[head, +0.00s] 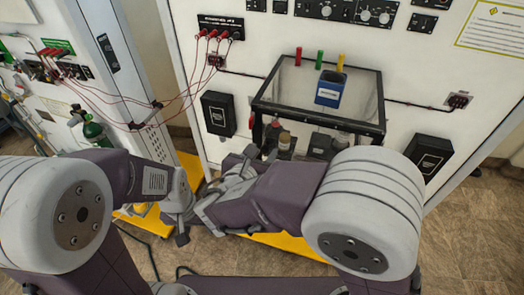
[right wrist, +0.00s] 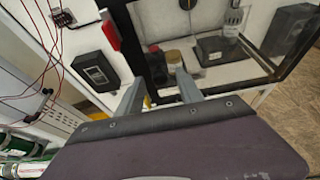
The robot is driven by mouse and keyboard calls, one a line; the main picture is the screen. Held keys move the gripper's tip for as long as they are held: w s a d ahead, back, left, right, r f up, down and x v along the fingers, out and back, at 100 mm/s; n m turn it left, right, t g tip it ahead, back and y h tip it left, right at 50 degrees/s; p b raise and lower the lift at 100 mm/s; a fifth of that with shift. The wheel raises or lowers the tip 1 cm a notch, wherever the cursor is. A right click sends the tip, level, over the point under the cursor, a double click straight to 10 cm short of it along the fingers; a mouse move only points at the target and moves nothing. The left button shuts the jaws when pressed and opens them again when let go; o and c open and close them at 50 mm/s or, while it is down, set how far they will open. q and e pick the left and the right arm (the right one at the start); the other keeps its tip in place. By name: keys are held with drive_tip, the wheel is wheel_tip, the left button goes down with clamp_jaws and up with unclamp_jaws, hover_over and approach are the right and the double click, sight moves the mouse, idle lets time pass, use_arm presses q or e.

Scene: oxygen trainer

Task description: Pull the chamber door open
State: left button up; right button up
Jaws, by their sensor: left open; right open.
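The chamber is a clear box with a black frame (head: 372,128) on the white panel; its clear front also shows in the right wrist view (right wrist: 215,75). I cannot make out which part is the door or where its edge lies. A red piece (right wrist: 110,31) stands beside the frame's left upright. My right gripper (head: 252,160) is open and empty before the chamber's lower left; its two fingers (right wrist: 159,94) are apart in the right wrist view. I cannot tell whether they touch the frame. My left gripper (head: 181,232) is open, low and left of the right one, partly hidden.
Bottles (right wrist: 174,56) and a dark device (right wrist: 218,50) show behind the clear front. A black box (head: 218,113) is left of the chamber, another (head: 428,158) right. Red cables (head: 180,97) hang at left. A green cylinder (head: 94,132) stands far left. Tiled floor (head: 480,225) is free at right.

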clamp_jaws()
idle(1.4)
